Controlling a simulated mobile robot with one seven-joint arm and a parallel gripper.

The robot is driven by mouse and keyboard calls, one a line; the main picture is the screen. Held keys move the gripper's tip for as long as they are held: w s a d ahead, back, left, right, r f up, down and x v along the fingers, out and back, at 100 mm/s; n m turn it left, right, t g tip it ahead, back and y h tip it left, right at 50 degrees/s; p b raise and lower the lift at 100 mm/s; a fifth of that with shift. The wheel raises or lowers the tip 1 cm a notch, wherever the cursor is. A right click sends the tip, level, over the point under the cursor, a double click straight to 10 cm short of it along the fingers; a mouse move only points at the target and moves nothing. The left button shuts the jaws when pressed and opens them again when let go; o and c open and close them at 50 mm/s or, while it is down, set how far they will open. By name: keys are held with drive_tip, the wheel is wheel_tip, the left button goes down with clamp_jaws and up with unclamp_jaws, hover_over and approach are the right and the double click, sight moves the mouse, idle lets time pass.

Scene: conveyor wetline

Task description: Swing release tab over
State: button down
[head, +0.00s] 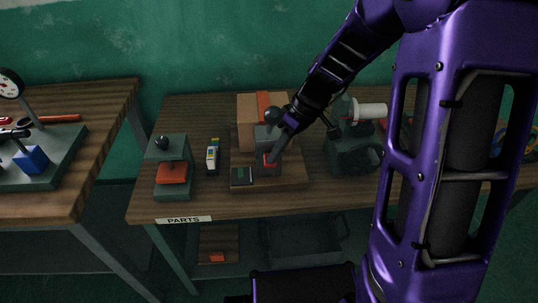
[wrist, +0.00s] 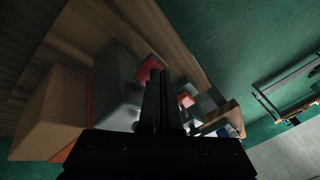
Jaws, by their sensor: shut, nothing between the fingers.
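A small red tab (head: 268,160) shows on a grey block (head: 266,136) on a wooden board (head: 296,172) in the head view; I take it for the release tab. In the wrist view a red piece (wrist: 148,70) lies just left of my fingertips. My gripper (head: 273,158) points down at the front of the grey block, close to the red tab. Its fingers are together and empty, as the wrist view (wrist: 160,76) also shows. I cannot tell whether they touch the tab. The fingers hide part of the block.
A cardboard box (head: 247,108) with an orange stripe stands behind the block. A green stand (head: 172,184) with a red pad is on the left, beside a small white-and-yellow item (head: 212,156). A grey machine (head: 350,156) with a white roll is on the right. The table's front strip is clear.

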drive_tip(key=shift+s+f+b, duration=0.25)
drive_tip(key=shift+f+b, duration=0.3)
drive_tip(key=shift+s+f+b, duration=0.25)
drive_tip(key=shift+f+b, duration=0.3)
drive_tip(key=shift+r, duration=0.1)
drive_tip(key=shift+w+r+p, duration=0.3)
drive_tip(key=shift+r+p, duration=0.15)
drive_tip(key=shift+r, duration=0.15)
drive_tip(key=shift+w+r+p, duration=0.3)
drive_tip(key=shift+r+p, duration=0.1)
drive_tip(key=shift+r, duration=0.25)
drive_tip(key=shift+w+r+p, duration=0.3)
drive_tip(key=shift+r+p, duration=0.15)
drive_tip(key=shift+r, duration=0.15)
drive_tip(key=p+v, duration=0.2)
drive_tip(key=v, duration=1.5)
drive_tip(key=shift+d, duration=0.1)
